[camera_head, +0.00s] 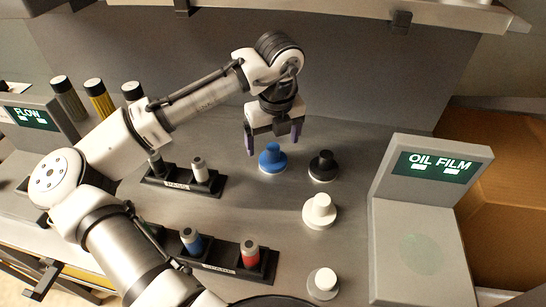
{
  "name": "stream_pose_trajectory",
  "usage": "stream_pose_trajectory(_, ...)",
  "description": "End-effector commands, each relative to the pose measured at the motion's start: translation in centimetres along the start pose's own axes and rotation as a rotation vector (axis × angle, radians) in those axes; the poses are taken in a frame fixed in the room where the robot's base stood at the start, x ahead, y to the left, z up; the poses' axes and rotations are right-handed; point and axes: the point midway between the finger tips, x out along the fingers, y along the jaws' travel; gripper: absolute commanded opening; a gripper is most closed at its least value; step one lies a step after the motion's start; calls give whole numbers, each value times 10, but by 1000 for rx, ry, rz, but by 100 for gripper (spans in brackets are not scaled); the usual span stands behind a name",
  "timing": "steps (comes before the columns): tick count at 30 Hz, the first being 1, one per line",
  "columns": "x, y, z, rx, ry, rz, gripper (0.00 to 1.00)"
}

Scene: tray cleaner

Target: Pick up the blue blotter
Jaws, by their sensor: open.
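The blue blotter (272,158) stands upright on the grey bench top, with a round knob above a wider base. My gripper (272,147) points down from above, with its two dark purple fingers spread apart. In the picture the fingertips lie at either side of the blotter's top. The gripper holds nothing that I can see. I cannot tell from this view whether the fingers are level with the knob or still above it.
A black blotter (322,166) stands close to the right, with white ones (319,211) (323,284) nearer the front. The OIL FILM device (420,240) stands at the right. Racks with vials (202,172) (250,255) are at the left and front. A shelf (400,14) overhangs the back.

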Motion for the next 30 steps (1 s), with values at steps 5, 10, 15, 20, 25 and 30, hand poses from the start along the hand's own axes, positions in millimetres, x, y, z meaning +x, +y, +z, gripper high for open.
stream_pose_trajectory(5,22,2,-3,-1,1,3,86)
stream_pose_trajectory(10,44,1,-4,-1,1,1,86)
stream_pose_trajectory(15,49,0,-4,-1,1,0,86)
stream_pose_trajectory(20,49,0,-4,-1,1,0,81)
stream_pose_trajectory(25,49,0,-4,-1,1,0,58)
stream_pose_trajectory(30,49,0,-4,-1,1,0,37)
